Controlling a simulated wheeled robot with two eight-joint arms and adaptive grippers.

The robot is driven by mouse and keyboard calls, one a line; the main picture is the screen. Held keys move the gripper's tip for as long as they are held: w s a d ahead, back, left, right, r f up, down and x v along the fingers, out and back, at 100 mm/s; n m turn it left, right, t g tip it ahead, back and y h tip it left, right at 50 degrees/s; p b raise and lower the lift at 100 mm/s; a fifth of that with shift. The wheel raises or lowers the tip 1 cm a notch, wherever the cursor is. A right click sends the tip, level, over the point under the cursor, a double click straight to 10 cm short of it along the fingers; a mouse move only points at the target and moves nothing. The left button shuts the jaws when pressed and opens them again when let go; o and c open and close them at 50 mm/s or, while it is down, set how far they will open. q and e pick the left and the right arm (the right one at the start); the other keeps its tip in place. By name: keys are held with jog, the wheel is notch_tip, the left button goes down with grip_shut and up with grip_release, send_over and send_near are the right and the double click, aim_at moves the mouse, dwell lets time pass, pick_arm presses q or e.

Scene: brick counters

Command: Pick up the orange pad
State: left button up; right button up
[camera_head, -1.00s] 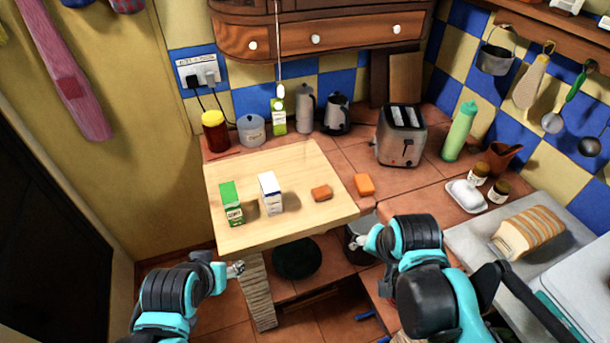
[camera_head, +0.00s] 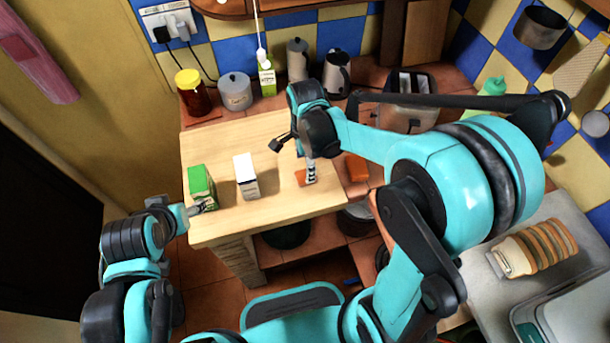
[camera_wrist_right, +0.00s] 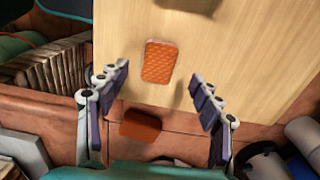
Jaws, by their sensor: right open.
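An orange pad with a textured top (camera_wrist_right: 158,62) lies flat on the wooden board in the right wrist view. In the head view this pad (camera_head: 301,178) is partly hidden by my right gripper (camera_head: 293,160). My right gripper is open and empty above the board, and in its wrist view the fingers (camera_wrist_right: 160,73) stand to either side of the pad, apart from it. A second orange block (camera_head: 357,167) lies on the tiles just off the board; it looks darker in the wrist view (camera_wrist_right: 140,126). My left gripper (camera_head: 203,208) is by the green carton; its jaws are unclear.
On the wooden board (camera_head: 225,150) stand a green carton (camera_head: 201,187) and a white carton (camera_head: 246,176), left of my right gripper. Jars and canisters line the back wall. A toaster (camera_head: 408,95) is partly hidden behind my right arm. Sliced bread (camera_head: 535,248) lies at right.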

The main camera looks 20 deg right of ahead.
notch_tip(320, 180, down, 4)
jog(key=shift+d+f+b, duration=0.1)
jog(key=shift+f+b, duration=0.1)
jog(key=shift+b, duration=0.65)
jog(key=shift+s+r, duration=0.1)
jog(key=shift+c, duration=0.4)
jog(key=c, duration=1)
jog(key=shift+r, duration=0.1)
notch_tip(320, 180, up, 5)
jog(key=shift+f+p, duration=0.2)
jog(key=shift+p, duration=1.05)
jog(key=s+d+r+p, duration=0.1)
jog(key=s+d+r, duration=0.1)
jog(key=s, duration=0.1)
jog(key=s+d+r+p, duration=0.1)
jog(key=s+d+r, duration=0.1)
jog(key=s, duration=0.1)
jog(key=s+d+r+p, duration=0.1)
jog(key=s+d+r, duration=0.1)
jog(key=s, duration=0.1)
jog(key=shift+s+d+r+p, duration=0.1)
jog(key=shift+s+d+p, duration=0.2)
jog(key=shift+s, duration=0.05)
